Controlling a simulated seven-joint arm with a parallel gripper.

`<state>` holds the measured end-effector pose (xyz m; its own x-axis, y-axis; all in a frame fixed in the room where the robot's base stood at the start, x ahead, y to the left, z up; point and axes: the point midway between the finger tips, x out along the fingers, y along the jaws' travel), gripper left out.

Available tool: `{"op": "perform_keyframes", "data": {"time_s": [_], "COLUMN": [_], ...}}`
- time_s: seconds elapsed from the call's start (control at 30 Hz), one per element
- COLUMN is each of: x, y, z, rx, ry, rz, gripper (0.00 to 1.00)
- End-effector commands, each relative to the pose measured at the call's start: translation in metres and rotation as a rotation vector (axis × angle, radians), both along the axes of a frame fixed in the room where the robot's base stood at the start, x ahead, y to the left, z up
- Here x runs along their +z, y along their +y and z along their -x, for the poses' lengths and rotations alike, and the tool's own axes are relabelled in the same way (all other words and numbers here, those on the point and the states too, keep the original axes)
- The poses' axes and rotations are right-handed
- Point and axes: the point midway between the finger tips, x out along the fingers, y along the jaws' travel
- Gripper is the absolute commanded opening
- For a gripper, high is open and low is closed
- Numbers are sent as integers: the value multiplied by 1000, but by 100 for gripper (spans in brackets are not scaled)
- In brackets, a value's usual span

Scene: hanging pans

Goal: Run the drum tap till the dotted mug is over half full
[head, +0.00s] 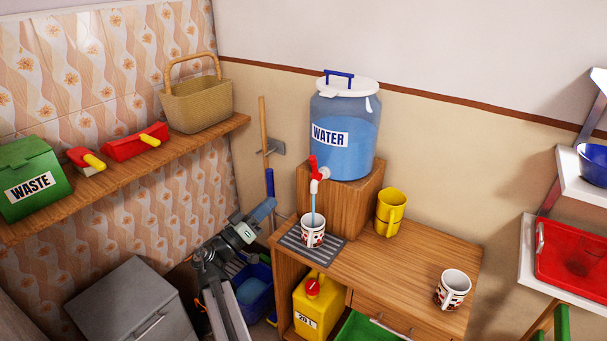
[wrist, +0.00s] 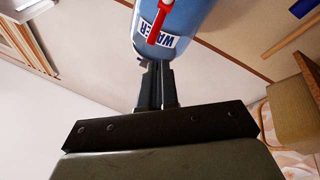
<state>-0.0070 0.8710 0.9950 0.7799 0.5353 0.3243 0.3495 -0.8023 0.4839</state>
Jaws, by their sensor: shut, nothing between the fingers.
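The water drum (head: 345,140) stands on a wooden block, and it shows upside down in the wrist view (wrist: 190,15). Its tap (head: 315,172) has a red handle, also in the wrist view (wrist: 160,22). A thin blue stream (head: 313,205) falls from the tap into a white patterned mug (head: 313,232) on a grey slatted mat (head: 296,246). The water level inside it is too small to tell. A second patterned mug (head: 452,289) stands at the right of the table. My gripper (wrist: 154,68) is shut and empty, left of the tap and mat.
A yellow can (head: 318,310) sits under the tabletop. A broom handle and a blue pole rise behind my arm. The tabletop's middle (head: 385,265) is clear.

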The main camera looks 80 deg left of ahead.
Motion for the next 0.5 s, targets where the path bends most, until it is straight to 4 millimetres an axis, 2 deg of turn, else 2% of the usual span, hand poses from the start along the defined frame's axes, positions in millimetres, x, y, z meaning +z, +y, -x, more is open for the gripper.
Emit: {"op": "perform_keyframes", "data": {"time_s": [0.3,0.5], "x": [1,1], "y": [-4,-4], "z": [-2,-3], "rx": [-205,-298], "ry": [-306,-446], "rz": [450,661], "gripper": [0,0]}}
